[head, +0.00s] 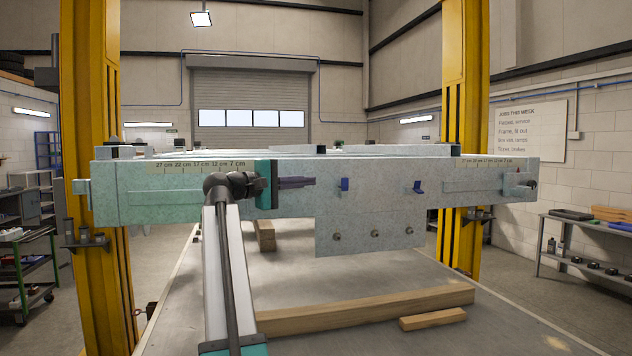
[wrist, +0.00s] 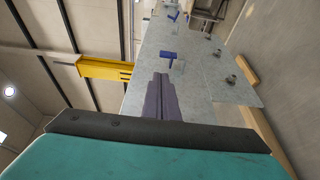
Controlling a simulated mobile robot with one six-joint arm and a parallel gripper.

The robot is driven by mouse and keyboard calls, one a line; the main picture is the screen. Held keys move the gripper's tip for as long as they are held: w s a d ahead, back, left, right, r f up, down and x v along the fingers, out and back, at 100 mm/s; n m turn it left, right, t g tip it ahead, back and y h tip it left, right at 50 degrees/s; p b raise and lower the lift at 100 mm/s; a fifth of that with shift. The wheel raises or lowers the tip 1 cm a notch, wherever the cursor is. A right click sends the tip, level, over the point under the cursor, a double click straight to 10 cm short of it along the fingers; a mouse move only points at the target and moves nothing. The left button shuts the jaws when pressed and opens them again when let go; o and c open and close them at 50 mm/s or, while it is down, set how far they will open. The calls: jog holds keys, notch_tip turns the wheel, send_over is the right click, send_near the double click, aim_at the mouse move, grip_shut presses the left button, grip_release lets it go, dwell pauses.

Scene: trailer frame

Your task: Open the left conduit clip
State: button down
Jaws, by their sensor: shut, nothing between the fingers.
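The left conduit clip (head: 344,185) is a small blue piece on the face of the grey metal frame plate. In the wrist view it is the nearer blue piece (wrist: 168,55), just beyond my fingertips. A second blue clip (head: 418,187) sits further right on the same plate, and it shows near the top of the wrist view (wrist: 173,15). My gripper (head: 312,181) is shut and empty, its dark fingers together. It points right along the plate, with its tips a short gap left of the left clip. I cannot tell whether the clip is open or closed.
The frame plate (head: 370,222) carries several bolts below the clips. Yellow lift posts (head: 90,290) stand at both sides. Timber beams (head: 365,308) lie on the surface below the frame. The plate face between my fingertips and the left clip is clear.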

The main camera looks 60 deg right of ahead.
aim_at(332, 179)
jog(key=shift+p+x, duration=1.3)
jog(key=shift+x, duration=3.45)
jog(key=shift+a, duration=0.1)
